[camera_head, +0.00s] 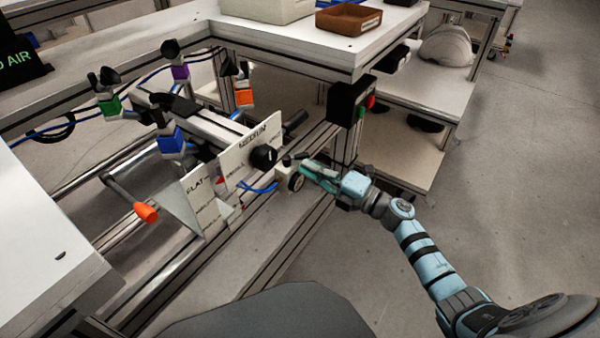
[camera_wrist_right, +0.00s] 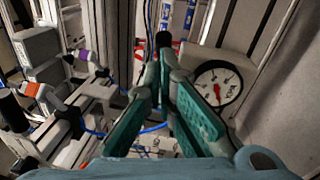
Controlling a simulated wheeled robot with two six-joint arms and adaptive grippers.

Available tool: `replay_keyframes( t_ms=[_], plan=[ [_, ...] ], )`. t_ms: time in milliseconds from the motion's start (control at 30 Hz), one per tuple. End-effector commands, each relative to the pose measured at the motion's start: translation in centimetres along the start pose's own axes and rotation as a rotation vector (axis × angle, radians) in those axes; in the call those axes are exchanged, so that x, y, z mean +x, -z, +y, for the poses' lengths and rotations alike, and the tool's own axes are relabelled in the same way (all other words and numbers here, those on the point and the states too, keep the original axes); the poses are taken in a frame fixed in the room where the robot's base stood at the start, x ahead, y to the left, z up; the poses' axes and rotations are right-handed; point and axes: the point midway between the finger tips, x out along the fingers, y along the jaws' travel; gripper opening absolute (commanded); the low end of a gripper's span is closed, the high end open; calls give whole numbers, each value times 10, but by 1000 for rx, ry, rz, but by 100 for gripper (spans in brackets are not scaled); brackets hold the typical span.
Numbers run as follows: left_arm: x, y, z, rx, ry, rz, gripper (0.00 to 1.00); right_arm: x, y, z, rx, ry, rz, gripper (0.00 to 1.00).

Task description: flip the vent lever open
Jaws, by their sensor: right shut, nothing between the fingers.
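My right gripper (camera_head: 308,167) is shut and empty, beside a round pressure gauge (camera_head: 296,182) at the rail end of the fixture. In the right wrist view the fingers (camera_wrist_right: 170,68) come together at their tips, left of the gauge (camera_wrist_right: 218,85), with a dark upright piece (camera_wrist_right: 163,40) just beyond them. I cannot tell whether that piece is the vent lever, or whether the tips touch it. The small fitting (camera_head: 287,160) by the gauge is partly hidden by the fingers. My left gripper is not in view.
A white panel (camera_head: 240,150) marked MEDIUM carries a black knob (camera_head: 263,157) left of the gripper. An orange-ended handle (camera_head: 145,212) sticks out farther left. A black box (camera_head: 350,100) with red and green buttons hangs behind the gripper. Blue hoses (camera_head: 258,188) run near the gauge.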

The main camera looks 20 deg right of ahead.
Motion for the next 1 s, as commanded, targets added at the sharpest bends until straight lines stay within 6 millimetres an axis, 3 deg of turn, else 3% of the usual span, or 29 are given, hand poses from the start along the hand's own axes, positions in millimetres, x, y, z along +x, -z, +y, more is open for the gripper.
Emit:
replay_keyframes(
  t_ms=[433, 1000],
  plan=[
    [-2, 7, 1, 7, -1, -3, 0, -4, -21, -2, -2, 2, -10, 0],
    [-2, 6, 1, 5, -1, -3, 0, -2, -21, -2, 0, 0, -4, 0]
  ],
)
